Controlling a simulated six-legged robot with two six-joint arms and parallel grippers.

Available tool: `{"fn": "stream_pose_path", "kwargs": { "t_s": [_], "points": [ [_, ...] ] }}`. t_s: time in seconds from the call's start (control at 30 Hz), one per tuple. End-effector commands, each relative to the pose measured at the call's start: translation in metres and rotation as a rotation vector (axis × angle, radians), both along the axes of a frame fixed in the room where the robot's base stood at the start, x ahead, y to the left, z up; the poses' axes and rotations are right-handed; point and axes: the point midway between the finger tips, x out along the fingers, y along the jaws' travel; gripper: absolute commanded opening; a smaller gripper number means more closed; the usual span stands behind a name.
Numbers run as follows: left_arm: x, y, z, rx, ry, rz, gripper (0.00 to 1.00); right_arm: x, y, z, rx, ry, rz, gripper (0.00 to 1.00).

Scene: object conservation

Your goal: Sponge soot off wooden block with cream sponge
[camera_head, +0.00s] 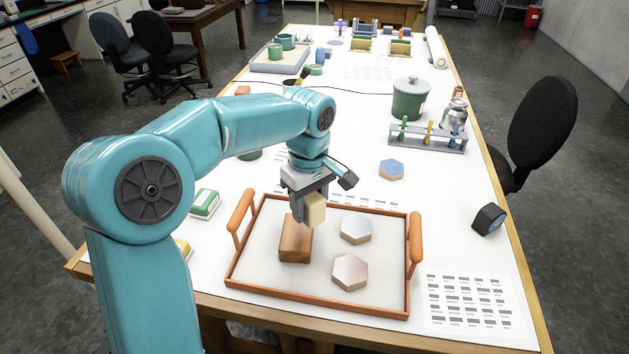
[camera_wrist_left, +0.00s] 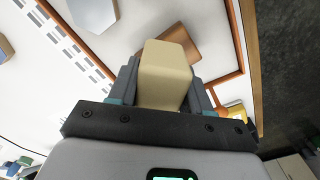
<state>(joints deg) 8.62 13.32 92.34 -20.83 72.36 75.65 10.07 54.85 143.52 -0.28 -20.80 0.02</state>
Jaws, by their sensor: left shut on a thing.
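My left gripper (camera_head: 308,208) is shut on the cream sponge (camera_head: 315,211), which also shows between its fingers in the left wrist view (camera_wrist_left: 165,75). The sponge is at the upper right part of the brown wooden block (camera_head: 295,243); I cannot tell whether they touch. The block lies in the left half of an orange-handled tray (camera_head: 326,299) with a pale base. In the left wrist view the block (camera_wrist_left: 180,42) shows partly behind the sponge. No clear soot shows on the visible part of the block. My right gripper is not in view.
Two pale hexagonal pieces, one (camera_head: 356,229) behind the other (camera_head: 350,272), lie in the tray's right half. A blue hexagonal piece (camera_head: 391,168) and a rack of tools (camera_head: 428,135) stand beyond the tray. A printed sheet (camera_head: 470,307) lies right of it. A dark box (camera_head: 489,219) is near the right edge.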

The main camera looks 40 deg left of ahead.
Motion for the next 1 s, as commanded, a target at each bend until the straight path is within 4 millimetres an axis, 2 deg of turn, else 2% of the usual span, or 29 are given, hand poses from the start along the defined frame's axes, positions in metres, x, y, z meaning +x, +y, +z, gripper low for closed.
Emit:
{"fn": "stream_pose_path", "kwargs": {
  "t_s": [0.03,0.1,0.3,0.83,0.93,1.0],
  "points": [
    [0.0,0.001,0.009,0.0,0.0,0.0,0.24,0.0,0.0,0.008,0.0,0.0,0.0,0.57],
    [-0.001,0.003,0.015,0.0,0.0,-0.001,0.24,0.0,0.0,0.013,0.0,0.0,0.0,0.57],
    [-0.002,0.005,0.023,0.0,0.0,-0.004,0.24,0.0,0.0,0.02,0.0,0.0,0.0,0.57],
    [-0.001,0.004,0.021,0.0,0.0,-0.013,0.24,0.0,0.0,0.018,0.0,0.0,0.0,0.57],
    [0.003,-0.006,0.015,0.0,0.0,-0.096,0.24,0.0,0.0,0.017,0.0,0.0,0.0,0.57],
    [0.007,-0.02,0.005,-0.002,0.003,-0.224,0.24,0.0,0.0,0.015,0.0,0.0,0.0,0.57]
  ]
}}
